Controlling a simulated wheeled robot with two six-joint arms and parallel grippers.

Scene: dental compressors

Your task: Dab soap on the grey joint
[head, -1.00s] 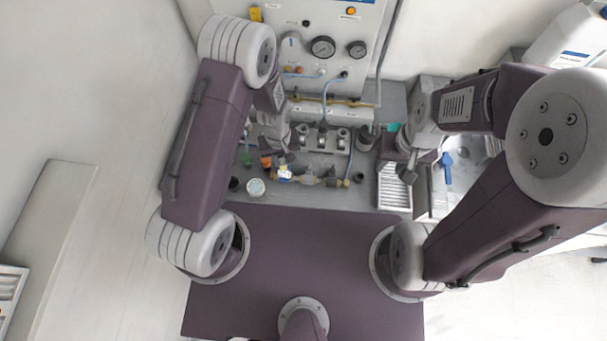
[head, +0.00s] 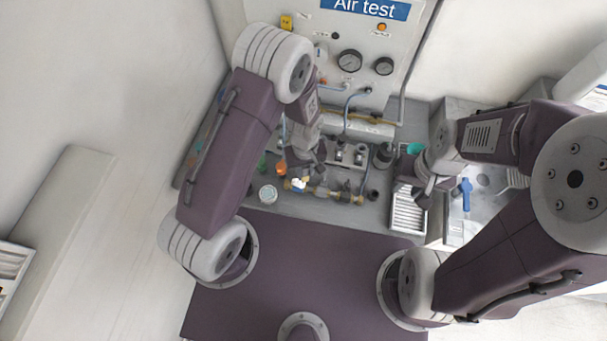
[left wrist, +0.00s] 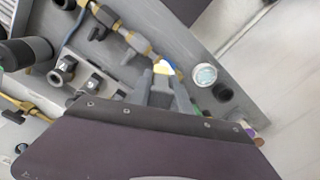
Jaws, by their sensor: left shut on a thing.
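My left gripper (head: 302,173) points down at the left end of a brass pipe assembly (head: 335,194). It is shut on a small white and yellow thing (left wrist: 163,68), perhaps a dabber, whose tip is close to the pipe; I cannot tell whether they touch. The pipe (left wrist: 132,42) has brass, blue and grey parts; the grey joint cannot be singled out for sure. A round pot with pale contents (head: 268,193), perhaps the soap, stands left of the pipe; it also shows in the left wrist view (left wrist: 204,75). My right gripper (head: 424,192) is by a ribbed white tray; its fingers are unclear.
The ribbed tray (head: 409,213) and a sink with a blue-handled tool (head: 466,194) lie to the right. A dark round cap (left wrist: 223,92) is beside the pot. A grey block with fittings (head: 348,154) and the gauge panel (head: 365,82) stand behind the pipe.

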